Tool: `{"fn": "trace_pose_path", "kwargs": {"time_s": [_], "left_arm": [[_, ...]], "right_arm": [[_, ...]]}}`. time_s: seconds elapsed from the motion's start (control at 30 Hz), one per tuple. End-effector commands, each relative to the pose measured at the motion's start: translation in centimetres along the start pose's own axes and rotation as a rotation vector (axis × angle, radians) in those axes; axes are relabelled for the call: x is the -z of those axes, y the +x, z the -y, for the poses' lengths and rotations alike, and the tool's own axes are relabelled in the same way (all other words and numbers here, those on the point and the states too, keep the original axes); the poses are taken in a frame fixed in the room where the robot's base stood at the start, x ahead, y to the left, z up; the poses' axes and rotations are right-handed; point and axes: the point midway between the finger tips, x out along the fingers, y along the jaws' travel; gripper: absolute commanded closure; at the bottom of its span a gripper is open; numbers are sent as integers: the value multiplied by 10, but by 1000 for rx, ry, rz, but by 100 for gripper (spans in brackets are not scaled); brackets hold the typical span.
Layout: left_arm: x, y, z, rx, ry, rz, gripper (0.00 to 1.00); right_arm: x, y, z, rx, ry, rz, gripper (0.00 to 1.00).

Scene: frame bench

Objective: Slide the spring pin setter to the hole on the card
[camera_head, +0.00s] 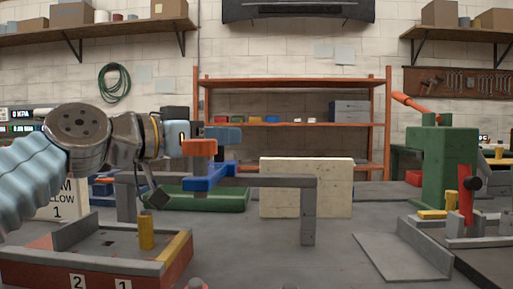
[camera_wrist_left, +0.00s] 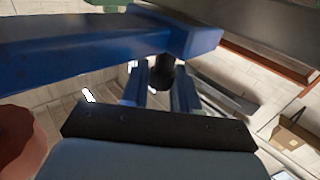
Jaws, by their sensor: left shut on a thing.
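A setter with a blue block (camera_head: 208,178) and an orange part (camera_head: 198,147) sits at a grey beam (camera_head: 270,181) that stands on legs. My left gripper (camera_head: 188,138) comes in from the left and is shut on the setter; the exact contact is hard to see. In the left wrist view, the fingers (camera_wrist_left: 162,88) close around a dark part and a blue bar crosses above them.
A cream board (camera_head: 340,192) and a green tray (camera_head: 222,198) stand behind the beam. A green press (camera_head: 440,165) with a red lever stands at the right, with a grey plate (camera_head: 395,258) before it. The bench between tray and plate is mostly clear.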

Motion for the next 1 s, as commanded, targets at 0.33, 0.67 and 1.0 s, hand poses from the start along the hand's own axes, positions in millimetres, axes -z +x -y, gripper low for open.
{"fn": "trace_pose_path", "kwargs": {"time_s": [0.33,0.67,1.0], "left_arm": [[0,-47,48,5,0,-2,100],[1,-56,55,1,2,-3,100],[1,-56,55,1,2,-3,52]], "right_arm": [[0,8,-2,2,-1,2,47],[-1,8,-2,2,-1,3,47],[-1,8,-2,2,-1,3,47]]}}
